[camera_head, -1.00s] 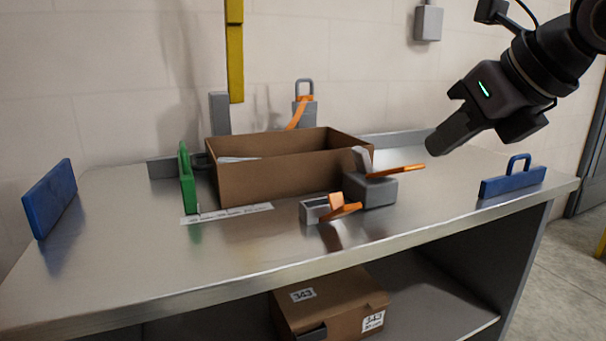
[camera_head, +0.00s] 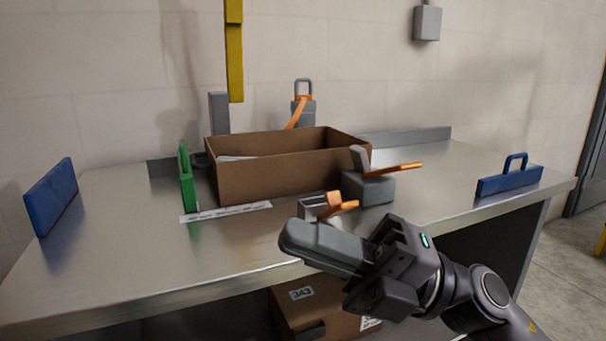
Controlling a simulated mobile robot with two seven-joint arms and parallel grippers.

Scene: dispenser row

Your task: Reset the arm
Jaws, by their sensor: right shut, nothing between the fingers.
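My right gripper (camera_head: 292,240) is in front of the table's front edge, low in the head view. Its arm comes in from the lower right. Its fingers lie together, pointing left, with nothing between them. It hides part of the table edge and of the lower shelf. My left gripper is not in view.
On the metal table (camera_head: 120,250) stand an open cardboard box (camera_head: 290,174), a grey dispenser with an orange lever (camera_head: 368,188), a smaller one (camera_head: 313,207), a green handled block (camera_head: 187,180) and blue blocks (camera_head: 52,196) (camera_head: 510,182). A carton (camera_head: 300,315) sits below.

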